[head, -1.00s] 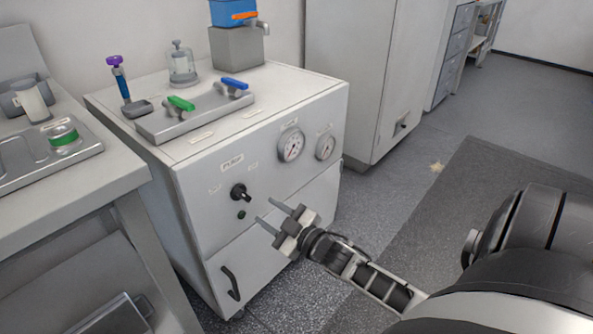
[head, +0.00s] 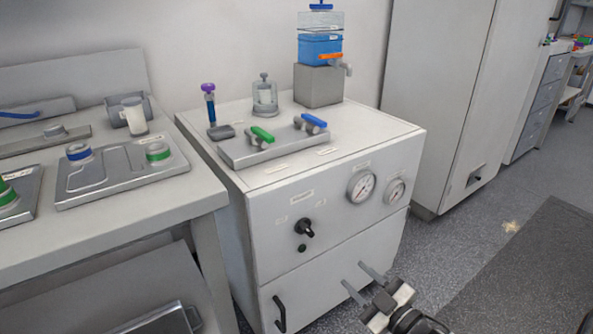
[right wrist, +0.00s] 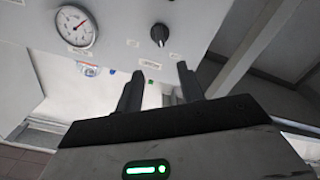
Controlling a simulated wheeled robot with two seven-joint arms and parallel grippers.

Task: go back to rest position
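My right gripper (head: 362,282) is at the bottom of the head view, in front of the lower right part of the white cabinet (head: 270,215). Its two fingers are apart with nothing between them. In the right wrist view the open fingers (right wrist: 158,88) point toward the cabinet front, below the black knob (right wrist: 160,35) and a gauge (right wrist: 77,27). The knob also shows in the head view (head: 304,228). I cannot tell from these views how far the fingertips are from the cabinet face. My left gripper is not in view.
On the cabinet top are green (head: 262,135) and blue (head: 314,121) valve handles, a purple-capped tube (head: 210,102) and a blue liquid container (head: 320,47). A bench with a tray (head: 100,186) stands left. Open floor (head: 455,245) lies to the right.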

